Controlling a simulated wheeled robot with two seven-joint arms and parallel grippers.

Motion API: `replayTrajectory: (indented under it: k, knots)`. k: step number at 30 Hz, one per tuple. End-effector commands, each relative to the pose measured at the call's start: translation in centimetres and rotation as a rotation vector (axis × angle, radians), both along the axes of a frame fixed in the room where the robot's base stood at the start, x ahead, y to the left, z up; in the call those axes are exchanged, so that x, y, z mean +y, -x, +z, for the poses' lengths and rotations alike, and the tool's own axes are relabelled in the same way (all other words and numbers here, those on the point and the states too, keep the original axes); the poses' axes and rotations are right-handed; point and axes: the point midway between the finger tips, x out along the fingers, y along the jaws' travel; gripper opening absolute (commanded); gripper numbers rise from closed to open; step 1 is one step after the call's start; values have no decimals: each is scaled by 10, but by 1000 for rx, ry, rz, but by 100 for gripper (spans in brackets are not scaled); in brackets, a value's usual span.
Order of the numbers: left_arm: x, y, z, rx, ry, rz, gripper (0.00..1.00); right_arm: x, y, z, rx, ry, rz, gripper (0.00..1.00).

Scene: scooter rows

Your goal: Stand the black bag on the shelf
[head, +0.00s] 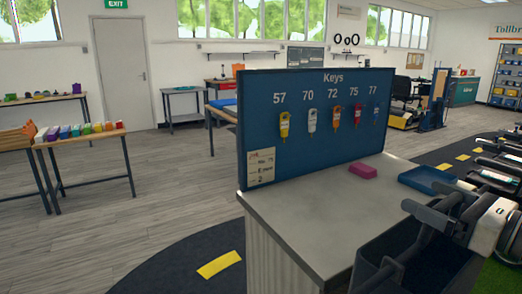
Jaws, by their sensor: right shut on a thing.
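My right gripper (432,216) comes in from the lower right and is shut on the black bag (375,262). The bag hangs at the lower right of the head view, in front of the near edge of the grey-topped counter, and its bottom is cut off by the frame. The exact grip point is partly hidden by the fingers. A long wall shelf (252,53) runs along the back wall, and a shelving unit (507,92) stands at the far right; I cannot tell which is the task's shelf. My left gripper is out of view.
The counter (310,222) carries a blue key board (262,125) with several tagged keys, a pink block (363,170) and a blue tray (428,180). Scooters (500,160) stand close on the right. Benches (85,140) stand at left; the floor between is clear.

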Motion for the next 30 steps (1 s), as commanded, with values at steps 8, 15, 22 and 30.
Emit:
replayTrajectory:
  k: [8, 15, 22, 30]
  knots:
    - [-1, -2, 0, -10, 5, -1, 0, 13, 2, -19, -4, 1, -25, 42]
    - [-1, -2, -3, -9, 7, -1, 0, 23, 4, -34, -6, -3, -57, 42]
    - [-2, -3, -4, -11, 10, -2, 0, 29, 6, -46, -11, -5, -93, 42]
    - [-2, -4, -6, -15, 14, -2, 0, 38, 10, -64, -10, -10, -134, 42]
